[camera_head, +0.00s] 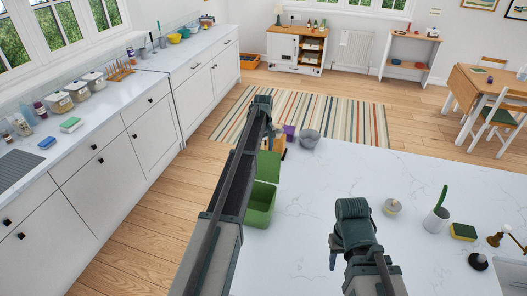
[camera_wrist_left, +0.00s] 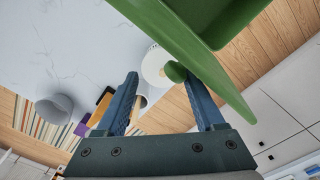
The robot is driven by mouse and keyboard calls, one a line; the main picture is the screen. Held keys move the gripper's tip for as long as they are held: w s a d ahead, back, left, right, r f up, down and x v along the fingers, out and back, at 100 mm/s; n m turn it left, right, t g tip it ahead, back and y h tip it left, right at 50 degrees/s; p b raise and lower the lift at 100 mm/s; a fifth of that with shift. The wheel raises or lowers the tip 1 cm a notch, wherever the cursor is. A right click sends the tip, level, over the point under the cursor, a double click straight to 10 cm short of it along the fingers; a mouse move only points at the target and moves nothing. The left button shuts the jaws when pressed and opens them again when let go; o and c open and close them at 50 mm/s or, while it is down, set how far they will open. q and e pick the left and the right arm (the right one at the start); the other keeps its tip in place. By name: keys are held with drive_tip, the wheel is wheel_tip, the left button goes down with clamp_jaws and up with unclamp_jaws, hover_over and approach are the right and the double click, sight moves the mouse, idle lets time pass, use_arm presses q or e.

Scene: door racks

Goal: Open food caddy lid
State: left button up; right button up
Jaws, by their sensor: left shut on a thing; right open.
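The green food caddy (camera_head: 259,208) stands at the left edge of the white worktop, partly hidden by my left arm. Its inside shows, and its green lid (camera_head: 268,166) stands raised at the far side. In the left wrist view the lid (camera_wrist_left: 190,50) crosses the upper right, and its rounded tab (camera_wrist_left: 176,72) lies between the fingers, against the right one. My right gripper (camera_head: 352,210) is open and empty above the worktop.
A grey pot (camera_head: 309,138) and a purple item (camera_head: 290,131) stand beyond the caddy. A small lidded jar (camera_head: 392,207), a white pot with a green brush (camera_head: 437,219) and a sponge (camera_head: 463,231) are on the right. The worktop's middle is clear.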

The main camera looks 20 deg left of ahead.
use_arm(q)
drive_tip(key=shift+r, duration=0.1)
idle(0.3)
drive_tip(key=s+d+r+p, duration=0.2)
drive_tip(key=s, duration=0.5)
drive_tip(key=s+d+r+p, duration=0.2)
drive_tip(key=s+d+p, duration=0.1)
drive_tip(key=s, duration=0.5)
drive_tip(key=shift+d+r, duration=0.35)
drive_tip(key=shift+r, duration=0.05)
